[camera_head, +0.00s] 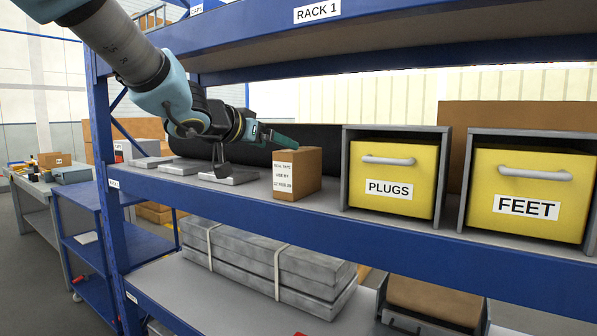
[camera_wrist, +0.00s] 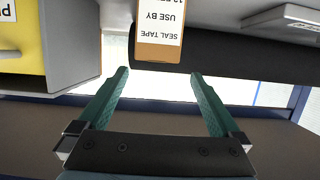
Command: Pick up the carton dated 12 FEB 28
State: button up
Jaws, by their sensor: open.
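A small brown carton (camera_head: 297,172) stands upright on the blue rack's middle shelf, left of the PLUGS bin. Its white label shows a seal-tape line, USE BY and a small date line that looks like 12 FEB 28. In the wrist view the carton (camera_wrist: 159,40) appears upside down at top centre, with SEAL TAPE and USE BY readable and the date cut off by the frame edge. My gripper (camera_wrist: 160,82) is open and empty, its two green fingers apart and pointing toward the carton. In the head view my gripper (camera_head: 270,137) is above and behind-left of the carton, with no contact visible.
Yellow bins marked PLUGS (camera_head: 392,180) and FEET (camera_head: 527,195) stand in grey housings to the right. Flat grey pieces (camera_head: 230,176) lie on the shelf to the left. A long black roll (camera_wrist: 230,55) lies behind the carton. The RACK 1 shelf (camera_head: 400,35) hangs overhead.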

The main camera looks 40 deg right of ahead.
aim_at(287, 151)
jog(key=x, duration=0.5)
jog(key=shift+d, duration=0.25)
jog(key=x, duration=0.4)
jog(key=shift+s+f, duration=0.25)
jog(key=shift+f, duration=0.1)
jog(key=shift+w+d+f, duration=0.25)
jog(key=shift+d, duration=0.3)
jog(key=shift+c, duration=0.2)
jog(key=shift+r, duration=0.1)
jog(key=c, duration=1.5)
